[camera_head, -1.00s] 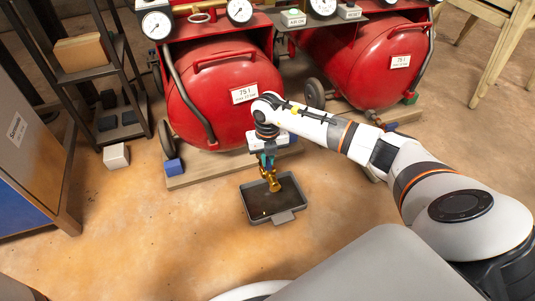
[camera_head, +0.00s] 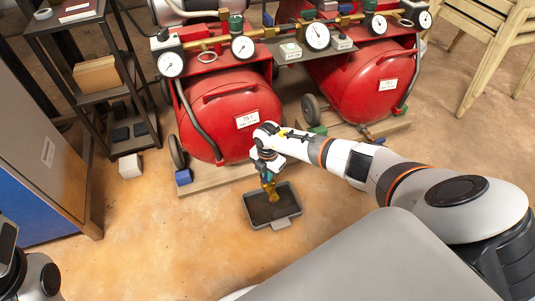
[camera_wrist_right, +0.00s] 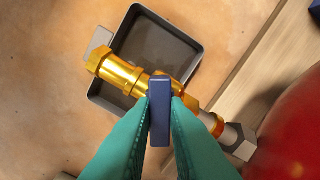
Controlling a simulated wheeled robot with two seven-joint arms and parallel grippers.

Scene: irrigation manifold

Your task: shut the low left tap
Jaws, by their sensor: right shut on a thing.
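The low left tap (camera_wrist_right: 119,74) is a brass valve by the foot of the left red tank (camera_wrist_right: 295,135), with a flat dark blue lever (camera_wrist_right: 161,120). In the wrist view the lever lies crosswise over the brass body, at a steep slant to it. My right gripper (camera_wrist_right: 160,112) is shut on the lever, a green finger on each side. In the head view my right gripper (camera_head: 267,178) hangs over the tap (camera_head: 274,196), hiding the lever. Part of my left gripper (camera_head: 7,238) shows at the lower left edge; its opening cannot be made out.
A grey drip tray (camera_head: 286,221) lies on the floor under the tap. The left tank (camera_head: 222,118) stands on a wooden board (camera_head: 215,180), with gauges above. A black shelf rack (camera_head: 133,145) and a cabinet (camera_head: 45,150) stand left. The floor in front is clear.

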